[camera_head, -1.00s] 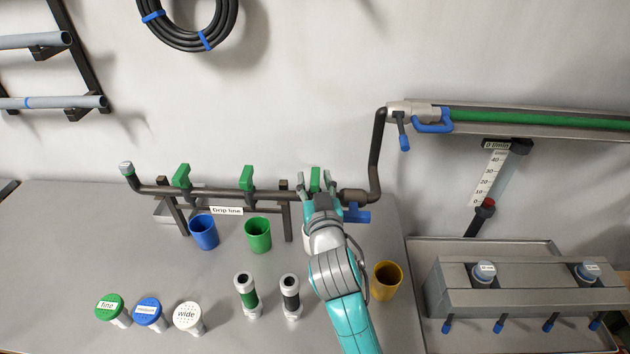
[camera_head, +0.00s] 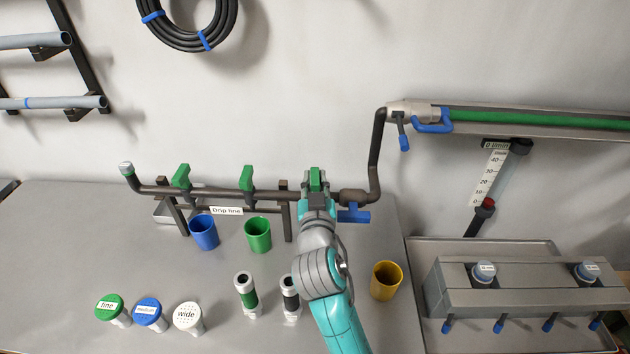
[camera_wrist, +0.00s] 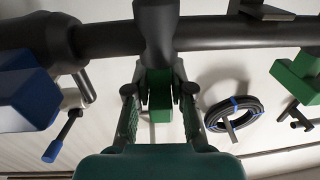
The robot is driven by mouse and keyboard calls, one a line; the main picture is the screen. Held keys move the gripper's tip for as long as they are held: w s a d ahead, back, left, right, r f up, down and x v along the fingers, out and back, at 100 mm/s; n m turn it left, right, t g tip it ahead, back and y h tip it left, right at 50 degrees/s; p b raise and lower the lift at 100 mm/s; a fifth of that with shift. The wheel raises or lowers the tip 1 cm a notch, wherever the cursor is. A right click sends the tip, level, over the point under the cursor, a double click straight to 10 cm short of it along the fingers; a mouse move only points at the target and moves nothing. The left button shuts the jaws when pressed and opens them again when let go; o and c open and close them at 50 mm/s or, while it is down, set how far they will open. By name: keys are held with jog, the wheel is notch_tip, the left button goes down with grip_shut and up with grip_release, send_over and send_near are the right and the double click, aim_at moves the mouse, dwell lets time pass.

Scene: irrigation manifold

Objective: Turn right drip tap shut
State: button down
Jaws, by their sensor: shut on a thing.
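The drip line pipe (camera_head: 215,193) runs level above the bench and carries three green taps. The right drip tap (camera_head: 315,178) is at its right end, left of a dark coupling. My gripper (camera_head: 315,188) is at this tap, with a finger on each side of its green handle. In the wrist view the green tap handle (camera_wrist: 160,90) sits between the two fingers of my gripper (camera_wrist: 160,100), under the dark pipe (camera_wrist: 230,32). The middle tap (camera_head: 247,177) and left tap (camera_head: 181,177) stand free. The tap's lower part is hidden behind my gripper in the head view.
A blue-handled valve (camera_head: 354,214) sits just right of my gripper. Blue (camera_head: 204,233), green (camera_head: 258,235) and yellow (camera_head: 386,281) cups stand on the bench. The bench left of the caps is clear.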

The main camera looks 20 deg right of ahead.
jog(key=shift+f+m+g+h, duration=0.1)
jog(key=shift+m+g+h, duration=0.4)
jog(key=shift+m+h, duration=0.45)
jog(key=shift+h, duration=0.35)
jog(key=c, duration=1)
grip_release()
notch_tip(320, 180, up, 10)
jog(key=shift+r, duration=0.1)
